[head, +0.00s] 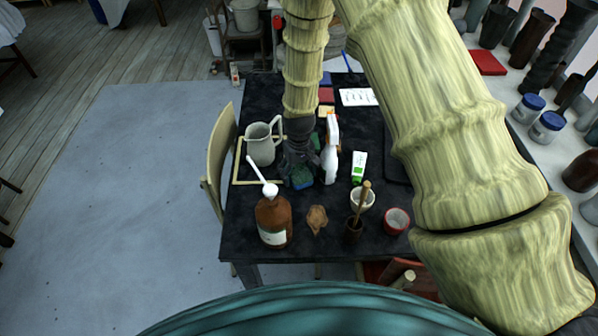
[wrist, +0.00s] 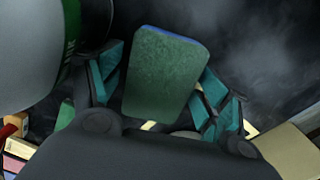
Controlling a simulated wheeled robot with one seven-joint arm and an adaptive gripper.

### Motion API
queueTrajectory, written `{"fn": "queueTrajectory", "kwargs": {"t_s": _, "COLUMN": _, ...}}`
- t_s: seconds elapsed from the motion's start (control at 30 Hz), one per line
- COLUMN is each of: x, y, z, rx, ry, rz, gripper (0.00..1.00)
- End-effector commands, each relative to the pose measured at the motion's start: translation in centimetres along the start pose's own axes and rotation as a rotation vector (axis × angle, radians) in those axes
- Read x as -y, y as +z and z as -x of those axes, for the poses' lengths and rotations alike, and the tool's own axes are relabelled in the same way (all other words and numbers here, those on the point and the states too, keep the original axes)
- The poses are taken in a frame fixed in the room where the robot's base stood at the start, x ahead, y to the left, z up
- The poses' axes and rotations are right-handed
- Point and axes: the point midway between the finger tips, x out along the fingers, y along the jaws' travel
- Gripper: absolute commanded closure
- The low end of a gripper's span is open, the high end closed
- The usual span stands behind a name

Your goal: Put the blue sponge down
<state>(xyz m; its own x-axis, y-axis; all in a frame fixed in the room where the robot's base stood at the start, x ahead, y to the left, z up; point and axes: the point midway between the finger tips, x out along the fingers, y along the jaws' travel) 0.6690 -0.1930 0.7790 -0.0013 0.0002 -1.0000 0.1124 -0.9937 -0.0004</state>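The blue sponge (head: 302,180) shows in the head view on the black table (head: 330,252), low between the fingers of my gripper (head: 300,166). Its upper face looks green, with a blue edge below. In the wrist view the sponge (wrist: 165,75) lies between the two teal fingers of my gripper (wrist: 162,85), turned a little against them. A narrow dark gap shows between the left finger and the sponge. The right finger is close beside its right edge; I cannot tell whether they touch. My gripper looks open around it. The sponge's underside is hidden.
A brown pump bottle (head: 273,222), a brown lump (head: 317,219) and cups, including a red one (head: 396,221), stand nearer. Bare table shows between them.

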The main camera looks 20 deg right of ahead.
Motion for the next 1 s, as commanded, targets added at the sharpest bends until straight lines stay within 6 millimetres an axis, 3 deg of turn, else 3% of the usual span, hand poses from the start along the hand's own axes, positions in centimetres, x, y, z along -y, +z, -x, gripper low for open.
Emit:
{"fn": "queueTrajectory", "kwargs": {"t_s": 0.47, "x": 0.0, "y": -0.1, "z": 1.0, "rx": -0.002, "ry": 0.000, "rz": 0.000, "gripper": 0.22}}
{"fn": "queueTrajectory", "kwargs": {"t_s": 1.0, "x": 0.0, "y": -0.1, "z": 7.4, "rx": -0.002, "ry": 0.000, "rz": 0.000, "gripper": 0.22}}
